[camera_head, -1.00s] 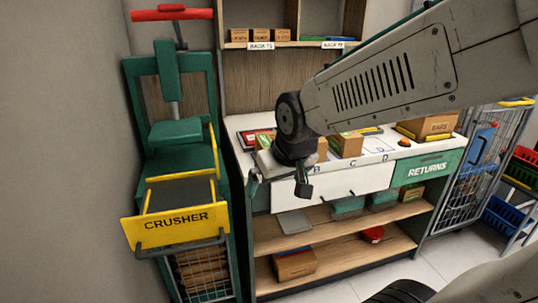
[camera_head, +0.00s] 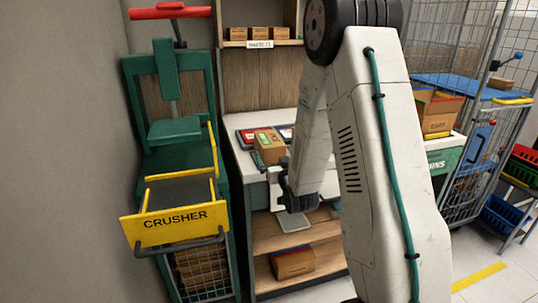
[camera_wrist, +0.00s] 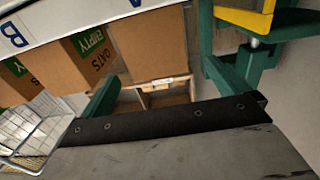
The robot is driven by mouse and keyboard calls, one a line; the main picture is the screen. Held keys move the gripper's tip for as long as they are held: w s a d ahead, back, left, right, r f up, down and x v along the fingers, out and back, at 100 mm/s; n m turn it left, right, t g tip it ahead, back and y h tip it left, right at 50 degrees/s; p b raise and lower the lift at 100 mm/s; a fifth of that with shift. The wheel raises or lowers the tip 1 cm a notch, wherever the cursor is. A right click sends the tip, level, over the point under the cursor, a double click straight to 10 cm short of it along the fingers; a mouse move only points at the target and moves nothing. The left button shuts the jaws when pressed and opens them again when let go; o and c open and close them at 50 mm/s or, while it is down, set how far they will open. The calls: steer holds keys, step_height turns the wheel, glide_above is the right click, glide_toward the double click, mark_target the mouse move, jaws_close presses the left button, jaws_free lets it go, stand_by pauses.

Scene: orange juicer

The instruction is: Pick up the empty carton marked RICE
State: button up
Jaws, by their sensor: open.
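No RICE lettering is legible in either view. In the head view a brown carton with a green label (camera_head: 268,148) stands on the white counter. My gripper (camera_head: 290,190) hangs just in front of the counter, below and right of that carton, partly hidden by my arm. In the wrist view, one brown carton reads OATS EMPTY (camera_wrist: 80,68). Another brown carton with a green label (camera_wrist: 22,68) is cut off at the left edge, its name unreadable.
The green crusher with its yellow drawer (camera_head: 180,225) stands left of the counter. A lower shelf holds a brown box (camera_head: 294,263). Wire cages (camera_head: 470,45) stand at the right. My arm hides much of the counter.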

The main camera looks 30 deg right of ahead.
mark_target(273, 160)
steer(key=x, duration=0.7)
steer(key=shift+s+d+r, duration=0.1)
steer(key=shift+d+r, duration=0.15)
steer(key=shift+r, duration=0.15)
steer(key=c, duration=1.3)
